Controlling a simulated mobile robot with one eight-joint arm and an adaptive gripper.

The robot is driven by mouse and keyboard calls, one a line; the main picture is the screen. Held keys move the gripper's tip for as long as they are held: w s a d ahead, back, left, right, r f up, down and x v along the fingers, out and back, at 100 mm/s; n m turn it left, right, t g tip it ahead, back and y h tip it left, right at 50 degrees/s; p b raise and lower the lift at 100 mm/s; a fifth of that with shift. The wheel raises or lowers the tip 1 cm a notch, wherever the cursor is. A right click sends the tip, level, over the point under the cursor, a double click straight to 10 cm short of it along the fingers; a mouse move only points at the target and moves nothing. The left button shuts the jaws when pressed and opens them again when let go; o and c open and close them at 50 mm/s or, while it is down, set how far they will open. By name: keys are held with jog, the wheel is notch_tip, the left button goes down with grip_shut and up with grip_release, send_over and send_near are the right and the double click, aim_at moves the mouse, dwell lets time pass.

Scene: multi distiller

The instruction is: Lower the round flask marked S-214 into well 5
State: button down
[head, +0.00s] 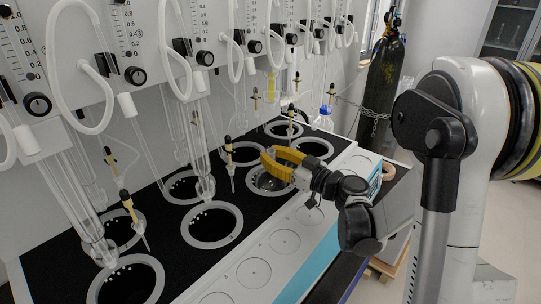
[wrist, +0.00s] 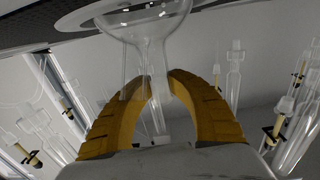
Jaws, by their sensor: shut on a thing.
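My gripper (head: 270,160) has yellow fingers and is at the right-hand row of wells in the black bench top. In the wrist view my gripper (wrist: 159,82) is shut around the neck of a clear round flask (wrist: 148,22). The flask's bulb is beyond the fingertips, close to a pale well ring (wrist: 75,18). In the head view the gripper is just over a ringed well (head: 257,189), with clear glass faintly visible in its opening. No S-214 mark or well number is readable, and how deep the bulb sits is unclear.
Other ringed wells, such as one (head: 212,243) nearer the front, lie around the gripper. Glass tubes (head: 204,188) and thin stems with yellow clips (head: 229,152) hang close on the left. A white panel with dials (head: 137,75) stands behind. A dark gas cylinder (head: 381,90) stands at the back.

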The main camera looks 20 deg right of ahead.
jog(key=shift+f, duration=0.2)
jog(key=c, duration=1.1)
grip_release()
jog(key=v, duration=1.2)
